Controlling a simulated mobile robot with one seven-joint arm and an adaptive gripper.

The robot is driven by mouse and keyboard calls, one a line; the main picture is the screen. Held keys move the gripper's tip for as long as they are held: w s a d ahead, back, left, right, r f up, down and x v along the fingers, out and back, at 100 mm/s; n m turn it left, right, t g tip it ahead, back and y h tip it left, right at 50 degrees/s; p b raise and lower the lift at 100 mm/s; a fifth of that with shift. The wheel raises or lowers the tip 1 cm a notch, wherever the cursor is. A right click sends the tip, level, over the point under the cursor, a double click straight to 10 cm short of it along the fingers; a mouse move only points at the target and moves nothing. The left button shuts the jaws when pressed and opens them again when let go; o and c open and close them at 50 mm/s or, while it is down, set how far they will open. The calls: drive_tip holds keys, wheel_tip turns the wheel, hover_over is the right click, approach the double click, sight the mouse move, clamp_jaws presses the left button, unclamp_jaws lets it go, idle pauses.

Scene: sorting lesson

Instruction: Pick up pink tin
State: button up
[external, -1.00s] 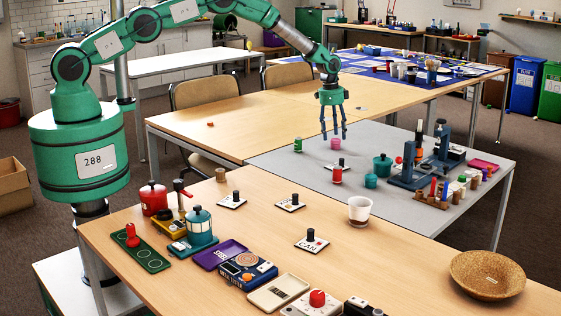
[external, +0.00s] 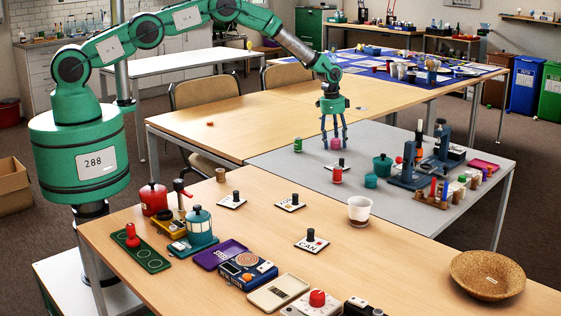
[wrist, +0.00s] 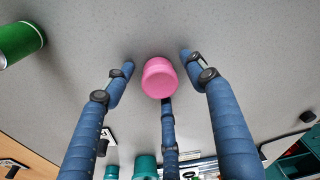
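The pink tin (external: 336,143) stands on the grey table (external: 283,176) near its far left part. It also shows in the wrist view (wrist: 159,78), centred between the fingers. My gripper (external: 334,142) has three blue fingers pointing down around the tin; it also shows in the wrist view (wrist: 157,66). The fingers are spread, with gaps between them and the tin at left and right. The third finger is at the tin's lower edge in the wrist view; I cannot tell whether it touches.
A green tin (external: 298,145) stands left of the pink tin. Blue stands (external: 409,172) are to the right. The grey surface behind the tin is clear.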

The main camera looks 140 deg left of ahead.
sight(336, 139)
drive_tip(key=c, duration=1.1)
drive_tip(key=shift+r, duration=0.15)
wheel_tip(336, 139, up, 10)
drive_tip(key=shift+f+p, duration=0.15)
drive_tip(key=shift+p, duration=0.4)
